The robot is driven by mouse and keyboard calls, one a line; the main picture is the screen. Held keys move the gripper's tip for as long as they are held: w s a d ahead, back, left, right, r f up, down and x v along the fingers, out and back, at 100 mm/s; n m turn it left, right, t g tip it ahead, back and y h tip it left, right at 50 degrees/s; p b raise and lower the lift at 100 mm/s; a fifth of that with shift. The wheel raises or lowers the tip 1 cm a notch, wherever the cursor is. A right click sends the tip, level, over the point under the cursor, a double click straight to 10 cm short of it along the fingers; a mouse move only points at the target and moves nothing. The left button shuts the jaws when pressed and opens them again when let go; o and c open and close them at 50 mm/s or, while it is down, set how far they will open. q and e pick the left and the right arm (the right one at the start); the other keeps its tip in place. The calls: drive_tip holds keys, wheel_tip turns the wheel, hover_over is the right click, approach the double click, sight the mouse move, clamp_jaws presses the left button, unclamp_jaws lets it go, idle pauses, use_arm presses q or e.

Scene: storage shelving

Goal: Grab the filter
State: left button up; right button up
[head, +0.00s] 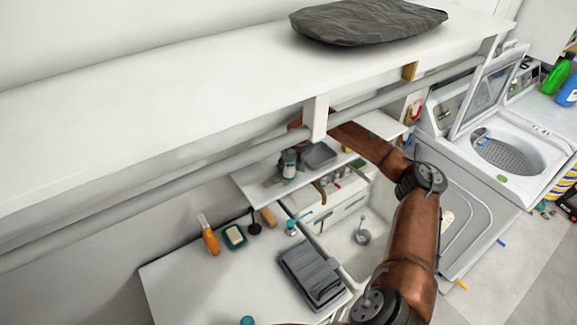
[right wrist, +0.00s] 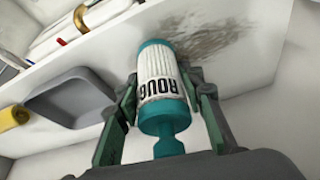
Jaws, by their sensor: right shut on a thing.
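The filter (right wrist: 158,80) is a white pleated cylinder with teal ends and dark lettering. In the right wrist view it sits between the two dark green-grey fingers of my right gripper (right wrist: 160,92), which are shut on its sides. In the head view my right arm reaches under the long upper shelf, and its wrist is partly hidden behind the shelf and a support post. A small dark grey and pale shape (head: 289,163) shows there over the lower shelf, beside a grey tray; details are too small to tell. My left gripper is in neither view.
The long upper shelf (head: 190,105) and its grey rail (head: 180,180) lie over my right arm. A grey tray (head: 319,155) is on the lower shelf (head: 262,190). Below are a sink (head: 350,235) and a counter (head: 200,285) with an orange bottle (head: 210,238). A washer (head: 470,160) stands right.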

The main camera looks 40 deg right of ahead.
drive_tip(key=c, duration=0.4)
drive_tip(key=shift+r, duration=0.1)
